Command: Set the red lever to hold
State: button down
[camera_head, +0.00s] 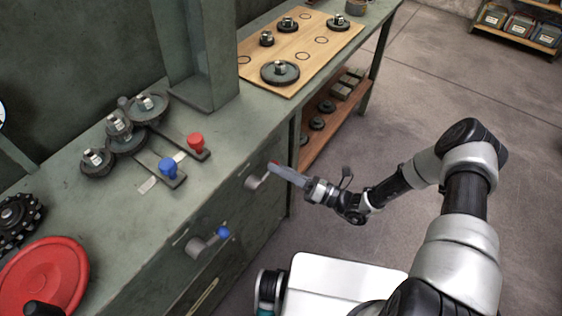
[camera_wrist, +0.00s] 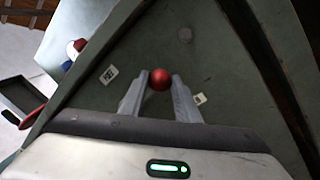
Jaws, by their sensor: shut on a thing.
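The red lever (camera_head: 256,182) is on the front face of the green bench, with a grey hub and a red ball knob. In the wrist view the red knob (camera_wrist: 160,79) sits between the two grey fingers of my gripper (camera_wrist: 159,82), which is shut on it. In the head view my gripper (camera_head: 276,167) reaches the knob from the right and hides most of it. Two small white labels, one on the left (camera_wrist: 109,75) and one on the right (camera_wrist: 199,99), flank the knob. Their words are too small to read.
A second lever with a blue knob (camera_head: 223,233) is lower left on the same face. On the bench top are a red-topped handle (camera_head: 196,142), a blue-topped handle (camera_head: 168,168), gears (camera_head: 127,140) and a red wheel (camera_head: 45,276). Open floor lies to the right.

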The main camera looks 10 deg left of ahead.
notch_tip(320, 180, down, 2)
jog(key=m+b, duration=0.1)
jog(key=m, duration=0.2)
jog(key=shift+f+t+b, duration=0.2)
jog(key=shift+t+b, duration=0.2)
jog(key=shift+s+f+m+t+b, duration=0.25)
jog(key=shift+f+m+b, duration=0.2)
jog(key=shift+m, duration=0.4)
jog(key=shift+s+f+m+t+b, duration=0.1)
jog(key=shift+f+m+t+b, duration=0.25)
jog(key=shift+m, duration=0.5)
jog(key=shift+f, duration=0.1)
jog(key=c, duration=1.4)
grip_release()
jog(key=shift+o, duration=0.2)
jog(key=shift+a, duration=0.1)
jog(key=p+v, duration=0.1)
jog(key=v, duration=1.6)
jog(key=shift+d, duration=0.3)
